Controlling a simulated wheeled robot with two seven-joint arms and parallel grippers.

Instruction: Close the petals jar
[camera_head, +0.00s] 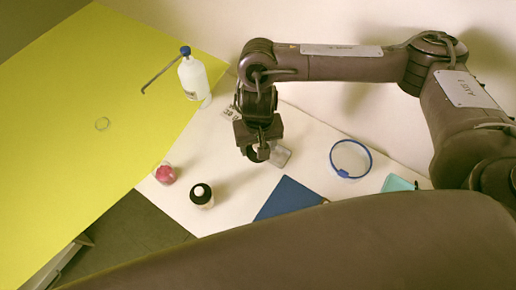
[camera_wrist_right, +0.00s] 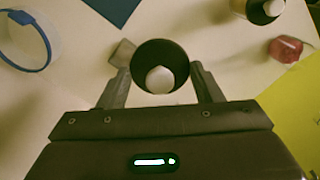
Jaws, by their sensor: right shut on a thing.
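The petals jar (camera_head: 165,173) is a small clear jar with pink contents, upright at the left of the white table in the head view. It also shows at the right of the right wrist view (camera_wrist_right: 286,48); I cannot tell whether its top is covered. My right gripper (camera_head: 257,152) is shut on a dark round piece (camera_wrist_right: 160,54) with a pale knob in its middle, apart from the jar and to its right in the head view. I cannot tell whether this piece is a lid or a whole container. My left gripper is not in view.
A dark-topped container with a white knob (camera_head: 201,195) stands near the jar. A blue sheet (camera_head: 288,199), a grey block (camera_head: 281,156), a blue-rimmed ring (camera_head: 350,158) and a teal item (camera_head: 397,183) lie rightward.

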